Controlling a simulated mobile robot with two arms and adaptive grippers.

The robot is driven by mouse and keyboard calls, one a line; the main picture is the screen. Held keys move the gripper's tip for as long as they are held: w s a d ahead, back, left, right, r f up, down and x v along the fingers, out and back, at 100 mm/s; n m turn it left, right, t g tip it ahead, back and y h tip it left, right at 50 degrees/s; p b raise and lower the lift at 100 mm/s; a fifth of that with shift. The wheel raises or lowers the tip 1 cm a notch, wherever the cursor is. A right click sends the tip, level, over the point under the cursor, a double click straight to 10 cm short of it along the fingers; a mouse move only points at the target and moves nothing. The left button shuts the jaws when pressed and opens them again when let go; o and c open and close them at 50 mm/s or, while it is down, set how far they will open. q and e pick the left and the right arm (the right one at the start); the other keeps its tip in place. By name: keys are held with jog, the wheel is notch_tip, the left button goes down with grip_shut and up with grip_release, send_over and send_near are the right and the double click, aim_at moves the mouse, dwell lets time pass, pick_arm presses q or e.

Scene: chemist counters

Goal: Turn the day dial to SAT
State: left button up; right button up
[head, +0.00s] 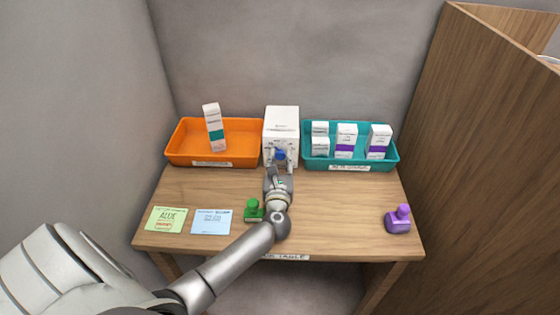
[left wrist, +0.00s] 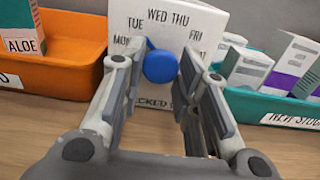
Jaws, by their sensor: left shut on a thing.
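The white box (head: 281,125) with the day dial stands at the back middle of the table. Its blue dial knob (left wrist: 161,66) sits on the front face, ringed by day labels; TUE, WED, THU and FRI read clearly, MON partly. A small blue pointer tip shows at the knob's upper left, roughly towards WED or TUE. My right gripper is not in view.
An orange tray (head: 178,151) with an aloe carton stands left of the box, a teal tray (head: 388,163) with several cartons right. Green (head: 253,212) and purple (head: 398,220) stamps and two cards lie forward. The table's right middle is clear.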

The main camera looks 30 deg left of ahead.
pick_arm(q)
jog(key=m+p, duration=0.1)
jog(key=m, duration=0.2)
jog(key=shift+r, duration=0.1)
jog(key=m+p, duration=0.2)
jog(key=m, duration=0.1)
jog(key=shift+m, duration=0.3)
jog(key=m+p, duration=0.1)
jog(key=m, duration=0.2)
jog(key=shift+m+p, duration=0.3)
jog(key=shift+m, duration=0.1)
jog(key=m+p, duration=0.1)
jog(key=m, duration=0.2)
jog(key=shift+m, duration=0.3)
jog(key=m+p, duration=0.2)
jog(key=m, duration=0.3)
jog(key=shift+s, duration=0.1)
jog(key=shift+m+p, duration=0.9)
jog(key=shift+m, duration=1.5)
jog(key=o, duration=1)
